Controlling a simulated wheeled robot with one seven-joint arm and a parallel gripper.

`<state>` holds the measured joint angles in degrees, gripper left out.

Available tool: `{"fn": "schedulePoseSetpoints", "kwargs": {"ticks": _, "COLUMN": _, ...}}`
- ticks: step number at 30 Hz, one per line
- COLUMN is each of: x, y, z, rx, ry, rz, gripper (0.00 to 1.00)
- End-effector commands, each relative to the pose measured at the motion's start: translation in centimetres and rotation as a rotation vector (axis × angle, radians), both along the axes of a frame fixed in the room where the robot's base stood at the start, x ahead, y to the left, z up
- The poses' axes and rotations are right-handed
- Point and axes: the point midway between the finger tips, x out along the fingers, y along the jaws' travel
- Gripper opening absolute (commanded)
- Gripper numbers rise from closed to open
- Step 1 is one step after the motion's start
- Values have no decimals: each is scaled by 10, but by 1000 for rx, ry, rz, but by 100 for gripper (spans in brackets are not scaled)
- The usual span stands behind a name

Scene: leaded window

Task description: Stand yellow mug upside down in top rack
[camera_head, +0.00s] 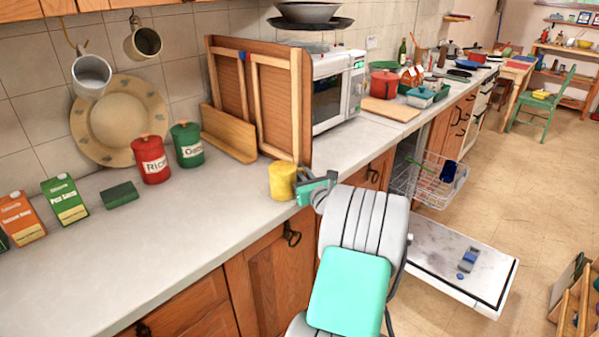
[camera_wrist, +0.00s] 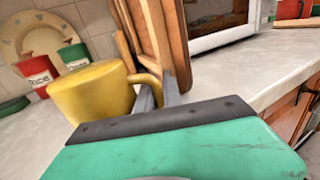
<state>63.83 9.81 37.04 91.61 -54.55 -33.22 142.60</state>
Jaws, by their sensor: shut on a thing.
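The yellow mug (camera_head: 282,181) is at the front edge of the counter, beside the wooden frame. My gripper (camera_head: 303,187) is shut on its handle. In the wrist view the mug (camera_wrist: 92,95) shows a closed yellow face on top, so it looks upside down, and the fingers (camera_wrist: 158,95) hold the handle on its right. I cannot tell whether it touches the counter. The top rack (camera_head: 425,180) is a white wire basket pulled out of the open dishwasher, to the right of my arm.
The dishwasher door (camera_head: 440,255) lies open below the rack, with a small blue item (camera_head: 467,259) on it. The wooden frame (camera_head: 262,100) and microwave (camera_head: 338,90) stand behind the mug. Red (camera_head: 151,158) and green (camera_head: 187,144) canisters stand to the left.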

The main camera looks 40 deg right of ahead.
Motion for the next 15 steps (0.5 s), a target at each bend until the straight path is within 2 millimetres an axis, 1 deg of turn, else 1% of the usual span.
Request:
{"fn": "schedulePoseSetpoints", "kwargs": {"ticks": 3, "x": 0, "y": 0, "z": -2, "rx": -1, "ry": -2, "rz": 0, "gripper": 0}}
{"fn": "schedulePoseSetpoints", "kwargs": {"ticks": 4, "x": 0, "y": 0, "z": -1, "rx": -1, "ry": -2, "rz": 0, "gripper": 12}}
{"fn": "schedulePoseSetpoints", "kwargs": {"ticks": 12, "x": 0, "y": 0, "z": -2, "rx": 0, "ry": -1, "rz": 0, "gripper": 34}}
{"fn": "schedulePoseSetpoints", "kwargs": {"ticks": 13, "x": 0, "y": 0, "z": -2, "rx": 0, "ry": -1, "rz": 0, "gripper": 36}}
{"fn": "schedulePoseSetpoints", "kwargs": {"ticks": 15, "x": 0, "y": 0, "z": -2, "rx": 0, "ry": -1, "rz": 1, "gripper": 36}}
